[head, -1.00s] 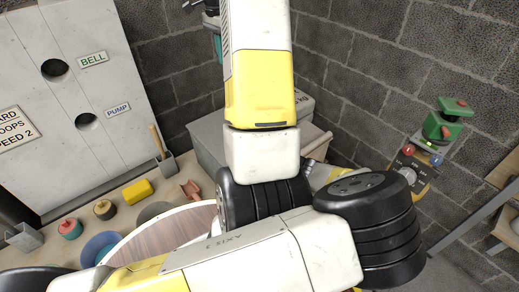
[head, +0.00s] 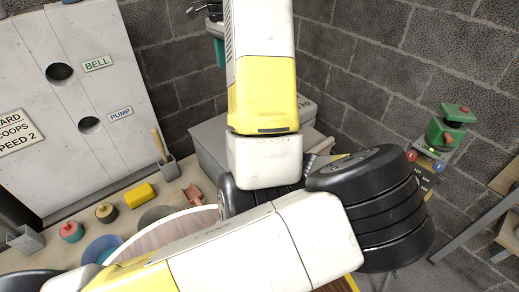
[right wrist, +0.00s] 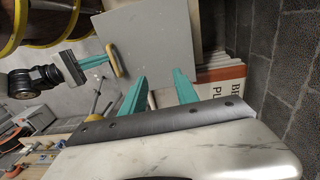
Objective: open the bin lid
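The grey bin (head: 212,140) stands by the brick wall in the head view, its top looking closed; my own arm links hide much of it. In the right wrist view a flat grey panel (right wrist: 150,45), probably its lid, carries a yellow handle (right wrist: 113,60). My left gripper (head: 220,50) has teal fingers and shows small behind an arm link in the head view. In the right wrist view its fingers (right wrist: 95,62) reach the handle; I cannot tell whether they grip it. My right gripper (right wrist: 158,88) is open and empty, its teal fingers apart, and is hidden in the head view.
A white panel (head: 60,110) with two holes stands behind. A green device (head: 446,131) is at right. My arm links fill the centre.

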